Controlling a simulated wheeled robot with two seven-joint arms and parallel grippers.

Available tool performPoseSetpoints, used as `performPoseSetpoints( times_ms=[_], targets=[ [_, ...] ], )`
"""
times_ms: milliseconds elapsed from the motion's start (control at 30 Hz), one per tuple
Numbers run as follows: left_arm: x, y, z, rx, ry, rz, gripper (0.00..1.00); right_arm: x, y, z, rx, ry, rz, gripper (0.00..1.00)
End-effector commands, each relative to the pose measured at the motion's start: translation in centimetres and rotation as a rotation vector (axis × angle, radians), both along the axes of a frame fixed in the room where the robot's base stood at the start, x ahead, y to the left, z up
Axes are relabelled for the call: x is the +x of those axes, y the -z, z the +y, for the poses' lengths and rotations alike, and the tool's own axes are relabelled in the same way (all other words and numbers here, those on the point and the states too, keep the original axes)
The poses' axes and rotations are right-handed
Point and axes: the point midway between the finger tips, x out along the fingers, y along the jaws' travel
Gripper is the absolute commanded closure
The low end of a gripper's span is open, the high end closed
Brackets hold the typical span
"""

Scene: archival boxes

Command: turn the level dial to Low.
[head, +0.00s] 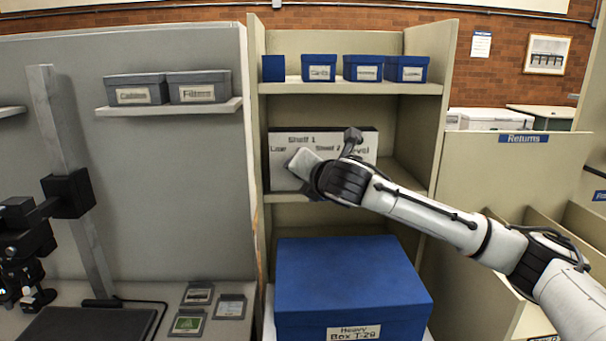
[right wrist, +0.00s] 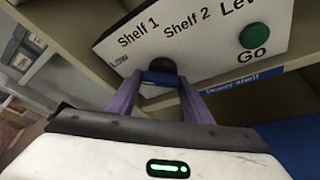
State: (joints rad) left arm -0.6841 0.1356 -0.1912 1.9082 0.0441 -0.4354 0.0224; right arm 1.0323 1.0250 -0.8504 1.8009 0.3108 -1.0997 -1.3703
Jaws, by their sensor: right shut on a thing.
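The white control panel (head: 370,148) stands on the middle shelf of the bay. In the right wrist view the panel (right wrist: 215,38) reads Shelf 1, Shelf 2, Low and part of Level, and has a green Go button (right wrist: 254,36). My right gripper (right wrist: 160,84) is at the panel's lower left part, its two purple fingers on either side of the dark dial (right wrist: 159,74), shut on it. Its hand and wrist (head: 325,175) hide the dial in the head view. Where the dial points cannot be told. My left gripper is not in view.
A big blue box (head: 350,280) labelled Heavy sits below the panel. Several small blue boxes (head: 365,68) line the top shelf. Grey boxes (head: 137,89) stand on the left wall shelf. A grey post (head: 75,170) with black equipment stands at left. A Returns bin (head: 510,170) is at right.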

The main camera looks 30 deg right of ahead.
Motion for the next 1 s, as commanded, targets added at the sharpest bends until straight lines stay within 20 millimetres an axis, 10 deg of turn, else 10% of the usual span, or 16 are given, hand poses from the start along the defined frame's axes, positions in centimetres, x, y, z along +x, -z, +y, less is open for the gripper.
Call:
performPoseSetpoints(
  times_ms=[333, 367, 467, 1000],
  targets=[
    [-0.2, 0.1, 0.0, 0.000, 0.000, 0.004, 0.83, 0.0, 0.1, 0.0, -0.005, 0.001, 0.003, 0.77],
    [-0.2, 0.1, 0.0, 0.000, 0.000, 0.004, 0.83, 0.0, 0.1, 0.0, -0.005, 0.001, 0.003, 0.50],
    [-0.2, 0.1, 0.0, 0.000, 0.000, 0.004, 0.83, 0.0, 0.1, 0.0, -0.005, 0.000, 0.003, 0.36],
    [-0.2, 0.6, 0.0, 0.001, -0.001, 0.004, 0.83, -2.9, -0.8, 0.8, -0.005, -0.002, 0.000, 0.36]
  ],
)
